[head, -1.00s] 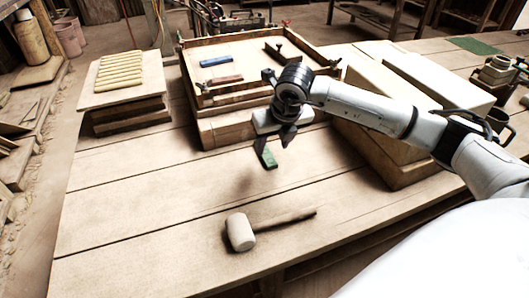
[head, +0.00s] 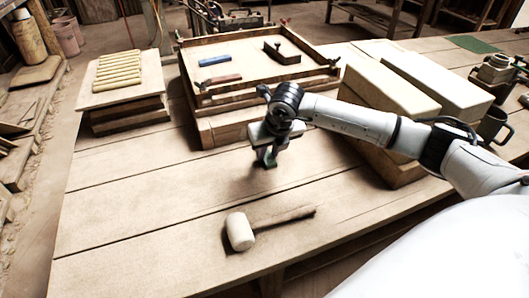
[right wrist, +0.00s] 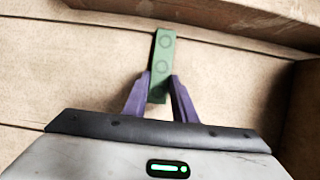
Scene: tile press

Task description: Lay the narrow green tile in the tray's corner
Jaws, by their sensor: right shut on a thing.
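The narrow green tile (right wrist: 163,58) is held near one end between the fingers of my right gripper (right wrist: 161,84). The wooden tray (head: 240,38) stands behind, on a raised base. A blue tile (head: 215,61) and a red tile (head: 220,80) lie inside it. My left gripper is out of view.
A dark wooden block (head: 282,54) sits in the tray's right part. A mallet (head: 241,231) lies on the table in front. Pale blocks (head: 390,88) stand right of the tray, under my right arm. A stack with several yellowish sticks (head: 119,70) stands at left.

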